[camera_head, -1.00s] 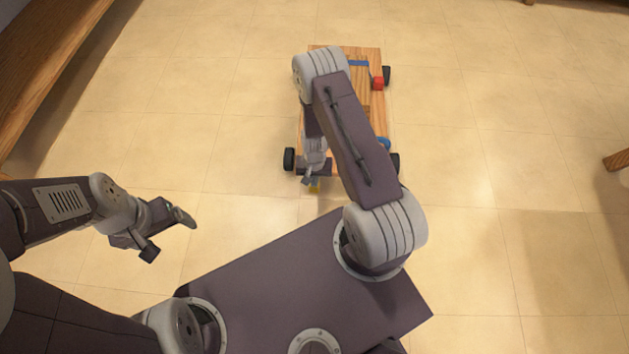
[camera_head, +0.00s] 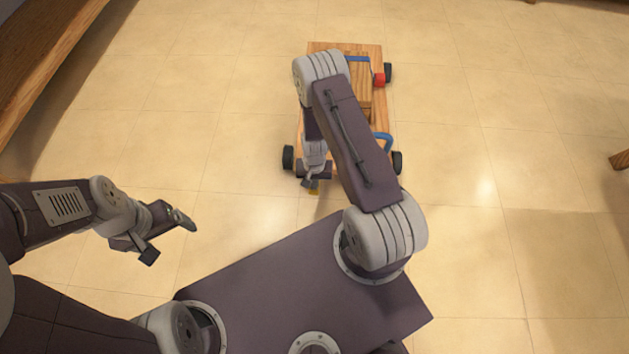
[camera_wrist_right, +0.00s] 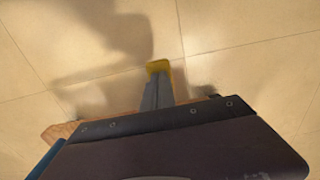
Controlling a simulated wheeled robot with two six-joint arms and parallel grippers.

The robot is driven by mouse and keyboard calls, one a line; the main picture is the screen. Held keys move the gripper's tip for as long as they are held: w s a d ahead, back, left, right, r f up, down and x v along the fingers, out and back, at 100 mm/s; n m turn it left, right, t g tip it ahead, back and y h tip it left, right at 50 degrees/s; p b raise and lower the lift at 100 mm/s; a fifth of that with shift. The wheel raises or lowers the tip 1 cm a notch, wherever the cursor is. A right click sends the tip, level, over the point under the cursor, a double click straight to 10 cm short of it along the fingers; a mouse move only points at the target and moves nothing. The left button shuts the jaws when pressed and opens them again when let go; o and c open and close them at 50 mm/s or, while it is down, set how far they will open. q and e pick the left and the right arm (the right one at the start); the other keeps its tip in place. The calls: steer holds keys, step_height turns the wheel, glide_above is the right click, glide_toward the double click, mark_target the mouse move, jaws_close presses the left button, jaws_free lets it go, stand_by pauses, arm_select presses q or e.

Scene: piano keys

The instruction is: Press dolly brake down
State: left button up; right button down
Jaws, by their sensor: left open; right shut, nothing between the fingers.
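The wooden dolly (camera_head: 312,48) stands on the floor ahead, with black wheels at its sides. My right arm hides much of it. A small yellow piece, perhaps the brake pedal (camera_head: 314,191), shows at the dolly's near end; it also shows in the right wrist view (camera_wrist_right: 158,66). My right gripper (camera_head: 311,184) is shut and empty, pointing down over this piece. In the wrist view its fingertips (camera_wrist_right: 156,80) overlap the yellow piece's near side; I cannot tell whether they touch it. My left gripper (camera_head: 168,236) is open and empty, off to the left above the floor.
The dolly carries a wooden block or crate (camera_head: 363,95), a blue strap (camera_head: 357,59), a red block (camera_head: 379,80) and a blue curved handle (camera_head: 386,139). Wooden furniture (camera_head: 50,70) edges the upper left, and a wooden leg (camera_head: 620,160) the right. Open tiled floor surrounds the dolly.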

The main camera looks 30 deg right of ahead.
step_height(320, 180, up, 9)
steer(key=p, duration=0.9)
steer(key=a+r+n+p, duration=0.2)
steer(key=a+r+n, duration=0.1)
steer(key=r, duration=1.6)
steer(key=s+a+r+n+t+p, duration=0.1)
steer(key=s+a+r+n+p, duration=0.15)
steer(key=s+r, duration=0.8)
step_height(320, 180, up, 39)
steer(key=w+p, duration=0.2)
steer(key=p, duration=3.4)
steer(key=shift+d+n+p, duration=0.3)
steer(key=shift+n+p, duration=0.05)
steer(key=shift+p, duration=0.05)
